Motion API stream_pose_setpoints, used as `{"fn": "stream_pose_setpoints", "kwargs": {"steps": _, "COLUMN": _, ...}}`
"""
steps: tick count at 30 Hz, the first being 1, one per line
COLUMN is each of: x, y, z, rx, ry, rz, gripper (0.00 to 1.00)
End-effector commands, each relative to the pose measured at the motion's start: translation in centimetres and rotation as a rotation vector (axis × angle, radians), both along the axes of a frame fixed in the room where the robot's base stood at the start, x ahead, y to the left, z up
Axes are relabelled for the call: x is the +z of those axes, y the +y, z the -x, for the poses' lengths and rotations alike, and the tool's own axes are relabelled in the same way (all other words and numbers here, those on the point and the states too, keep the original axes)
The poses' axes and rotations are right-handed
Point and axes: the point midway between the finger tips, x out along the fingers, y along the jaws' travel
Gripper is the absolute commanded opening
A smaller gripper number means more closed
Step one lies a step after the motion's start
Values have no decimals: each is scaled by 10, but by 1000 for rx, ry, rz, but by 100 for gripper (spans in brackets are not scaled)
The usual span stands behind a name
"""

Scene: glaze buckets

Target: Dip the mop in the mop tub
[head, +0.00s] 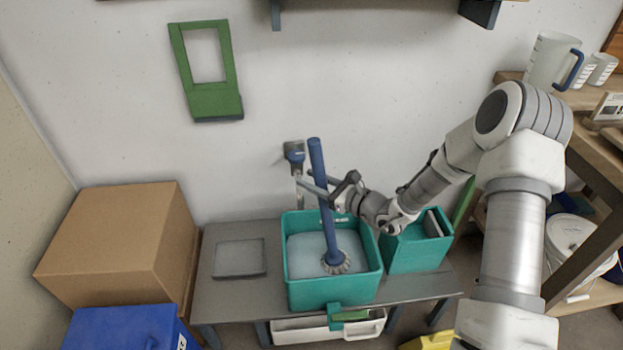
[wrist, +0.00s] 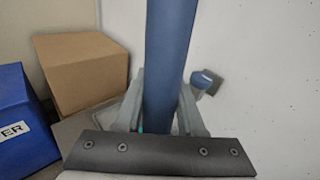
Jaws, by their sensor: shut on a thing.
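The mop (head: 328,225) has a blue handle and a round grey-white head. It stands slightly tilted with its head low inside the teal mop tub (head: 334,292), at or in the pale liquid; how deep I cannot tell. The tub stands on the grey bench. My gripper (head: 328,190) is shut on the handle around its middle, above the tub. In the wrist view the blue handle (wrist: 168,70) runs upright between my two fingers.
A second teal container (head: 412,254) stands right of the tub. A cardboard box (head: 120,240) and a blue bin (head: 130,328) are at left. A wall fixture (head: 294,153) is close behind the handle. The bench (head: 215,300) has a flat grey tray (head: 240,258).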

Motion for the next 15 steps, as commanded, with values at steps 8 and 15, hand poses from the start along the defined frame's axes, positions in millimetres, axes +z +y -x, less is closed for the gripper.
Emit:
{"fn": "stream_pose_setpoints", "kwargs": {"steps": 8, "x": 26, "y": 0, "z": -1, "rx": 1, "ry": -5, "rz": -2, "gripper": 0}}
{"fn": "stream_pose_setpoints", "kwargs": {"steps": 15, "x": 9, "y": 0, "z": 0, "rx": 1, "ry": -3, "rz": -1, "gripper": 0}}
